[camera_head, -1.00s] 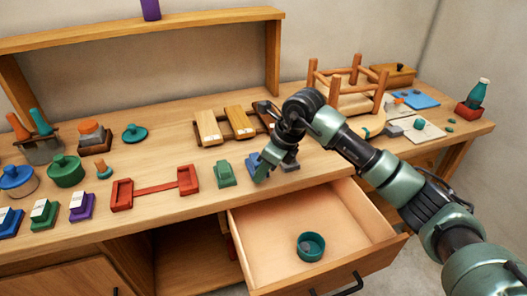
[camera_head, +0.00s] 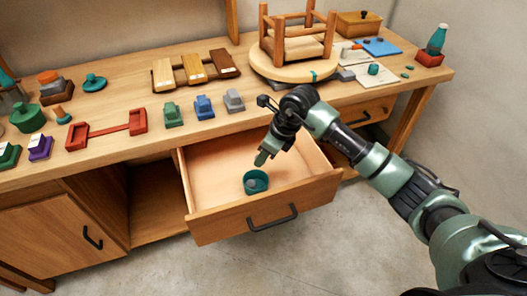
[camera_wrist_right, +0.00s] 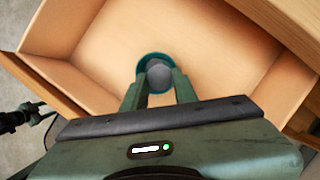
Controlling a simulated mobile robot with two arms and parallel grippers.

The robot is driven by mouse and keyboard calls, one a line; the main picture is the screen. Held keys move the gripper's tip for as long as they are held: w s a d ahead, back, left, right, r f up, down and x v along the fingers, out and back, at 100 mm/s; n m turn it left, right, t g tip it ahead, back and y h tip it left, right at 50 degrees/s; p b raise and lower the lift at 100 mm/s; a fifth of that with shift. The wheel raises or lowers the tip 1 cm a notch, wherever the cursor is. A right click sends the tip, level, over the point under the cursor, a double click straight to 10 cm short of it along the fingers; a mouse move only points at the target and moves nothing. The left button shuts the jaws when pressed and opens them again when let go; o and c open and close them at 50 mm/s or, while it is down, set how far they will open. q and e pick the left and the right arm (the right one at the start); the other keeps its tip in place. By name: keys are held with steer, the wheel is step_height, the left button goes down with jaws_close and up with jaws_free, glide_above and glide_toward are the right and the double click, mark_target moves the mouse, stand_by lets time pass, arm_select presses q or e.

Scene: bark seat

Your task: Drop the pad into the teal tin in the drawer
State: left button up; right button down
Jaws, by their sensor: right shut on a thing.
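The teal tin (camera_head: 256,181) stands in the open drawer (camera_head: 205,165), near its front wall. My right gripper (camera_head: 261,160) points down just above the tin. In the right wrist view my right gripper (camera_wrist_right: 158,82) is shut on a small round grey pad (camera_wrist_right: 158,77), which lines up with the mouth of the teal tin (camera_wrist_right: 143,64). A greyish patch shows at the tin's mouth in the head view; its exact height against the rim is hard to tell. My left gripper is not in view.
The drawer front (camera_head: 240,219) with its black handle (camera_head: 272,217) juts out below the table (camera_head: 220,118). Green, blue and grey blocks (camera_head: 204,107) stand near the table edge. The drawer around the tin is clear.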

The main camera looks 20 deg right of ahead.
steer(key=shift+f+b, duration=0.7)
steer(key=shift+f, duration=0.9)
steer(key=c, duration=1)
jaws_free()
steer(key=shift+d+r, duration=0.1)
steer(key=shift+r, duration=0.05)
steer(key=v, duration=0.7)
steer(key=shift+s+d+r, duration=0.1)
steer(key=shift+s+r, duration=0.05)
steer(key=shift+r, duration=0.15)
steer(key=shift+f, duration=0.1)
